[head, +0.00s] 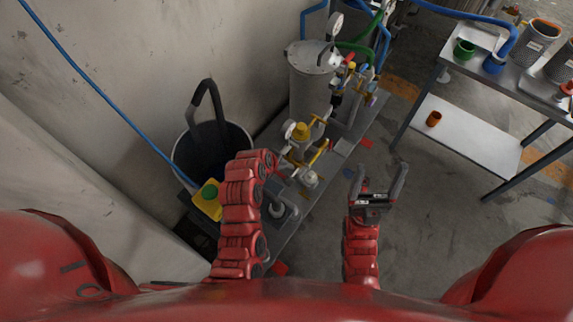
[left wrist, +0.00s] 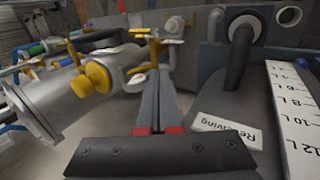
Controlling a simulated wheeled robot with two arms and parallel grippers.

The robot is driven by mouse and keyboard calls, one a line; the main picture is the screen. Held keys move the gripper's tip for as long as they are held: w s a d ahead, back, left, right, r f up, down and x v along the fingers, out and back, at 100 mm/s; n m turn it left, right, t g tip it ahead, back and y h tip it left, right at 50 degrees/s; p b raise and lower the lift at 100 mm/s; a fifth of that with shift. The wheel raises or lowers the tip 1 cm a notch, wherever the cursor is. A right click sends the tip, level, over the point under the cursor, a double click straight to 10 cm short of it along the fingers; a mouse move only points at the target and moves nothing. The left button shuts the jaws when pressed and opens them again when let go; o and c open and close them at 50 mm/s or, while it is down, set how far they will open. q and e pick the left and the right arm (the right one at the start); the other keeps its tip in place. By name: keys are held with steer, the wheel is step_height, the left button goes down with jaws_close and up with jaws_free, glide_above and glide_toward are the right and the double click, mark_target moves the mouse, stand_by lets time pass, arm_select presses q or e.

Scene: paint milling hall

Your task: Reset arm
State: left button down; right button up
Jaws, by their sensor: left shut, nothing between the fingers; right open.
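My left arm (head: 240,210) rises between the dark bucket and the valve assembly in the head view. Its gripper cannot be made out clearly there. In the left wrist view the left gripper (left wrist: 158,78) is shut, its two dark fingers together with nothing between them. A metal pipe with yellow caps (left wrist: 97,76) is to its left. The bucket's white litre scale (left wrist: 295,115) and a "Receiving" label (left wrist: 228,131) are to its right. My right gripper (head: 380,175) is open and empty above the floor, its fingers spread wide.
The dark bucket (head: 182,158) with a black hose (head: 207,97) stands by the wall. A yellow container (head: 207,202) is beside my left arm. A metal tank (head: 312,75) and valves with a yellow cap (head: 301,131) stand close by. A table (head: 478,62) is at upper right. Floor right of my right gripper is clear.

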arm_select(q)
steer(key=b+v, duration=0.1)
steer(key=v, duration=0.5)
steer(key=shift+s, duration=0.15)
steer(key=shift+a, duration=0.1)
